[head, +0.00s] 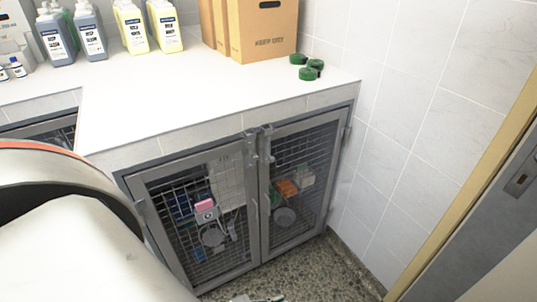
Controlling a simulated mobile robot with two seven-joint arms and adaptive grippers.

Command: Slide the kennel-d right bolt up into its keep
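Two mesh-fronted kennel doors stand shut side by side under the counter, a left door (198,217) and a right door (300,180), in grey metal frames. At the top where they meet are two small metal bolts, a left bolt (251,153) and a right bolt (268,146). Which door is kennel-d is not readable, and whether either bolt sits in its keep is too small to tell. My white arm covers the lower left. Neither gripper can be made out. A small pale and dark fragment (258,298) at the bottom edge is cut off and unclear.
The white counter (200,95) holds bottles (90,35), cardboard boxes (262,30) and green rolls (311,69). A tiled wall (400,120) and a grey door (490,220) with a yellowish frame bound the right. Speckled floor (320,270) shows before the kennels.

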